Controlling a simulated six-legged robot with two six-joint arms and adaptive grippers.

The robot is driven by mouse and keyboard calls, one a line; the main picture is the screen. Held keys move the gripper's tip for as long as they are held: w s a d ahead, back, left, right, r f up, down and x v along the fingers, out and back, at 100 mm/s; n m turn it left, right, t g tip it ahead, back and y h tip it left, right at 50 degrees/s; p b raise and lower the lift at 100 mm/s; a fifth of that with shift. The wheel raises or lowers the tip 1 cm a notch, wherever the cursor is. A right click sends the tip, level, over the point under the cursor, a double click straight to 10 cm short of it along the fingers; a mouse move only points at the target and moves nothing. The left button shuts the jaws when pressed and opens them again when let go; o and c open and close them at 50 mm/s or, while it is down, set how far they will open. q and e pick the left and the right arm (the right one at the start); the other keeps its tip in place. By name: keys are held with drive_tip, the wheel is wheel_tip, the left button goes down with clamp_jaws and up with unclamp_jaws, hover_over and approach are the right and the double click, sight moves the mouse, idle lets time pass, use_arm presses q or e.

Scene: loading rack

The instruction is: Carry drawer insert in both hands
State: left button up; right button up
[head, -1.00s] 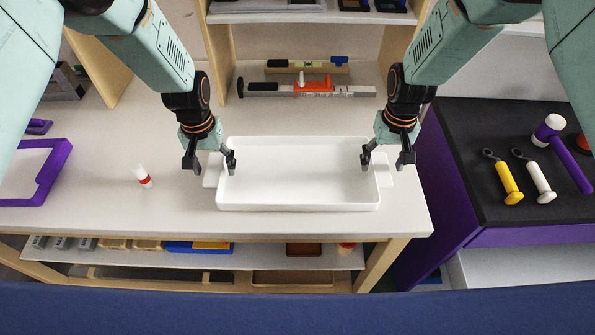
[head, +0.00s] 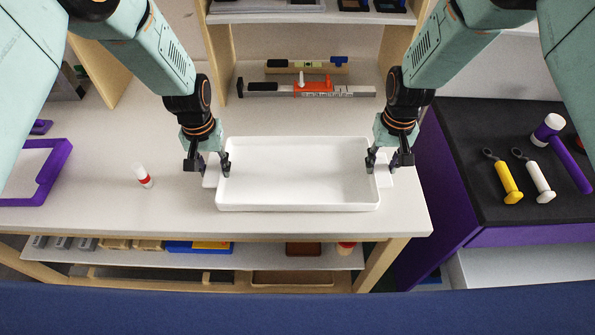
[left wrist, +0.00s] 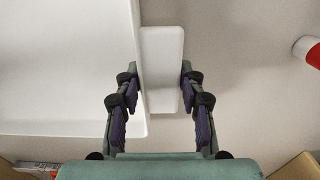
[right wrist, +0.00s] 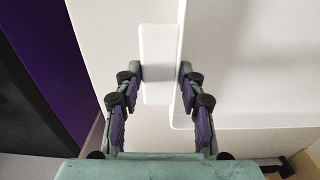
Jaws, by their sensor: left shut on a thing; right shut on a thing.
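The drawer insert (head: 298,178) is a shallow white tray with a tab handle at each short end. It rests level on the pale table in the head view. My left gripper (head: 208,166) is shut on its left handle, which shows between the fingers in the left wrist view (left wrist: 161,60). My right gripper (head: 386,164) is shut on its right handle, seen between the fingers in the right wrist view (right wrist: 159,60). The fingertips partly cover both handles in the head view.
A white and red tube (head: 142,176) stands left of the insert, by a purple-framed tray (head: 52,176). Levels (head: 305,88) lie behind, under a shelf. A black-topped purple cabinet (head: 470,150) with several tools stands at the right. The table's front edge is close to the insert.

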use_arm(q)
clamp_jaws()
use_arm(e)
clamp_jaws()
drive_tip(key=shift+w, duration=0.1)
use_arm(q)
drive_tip(key=shift+r, duration=0.1)
use_arm(e)
drive_tip(key=shift+r, duration=0.15)
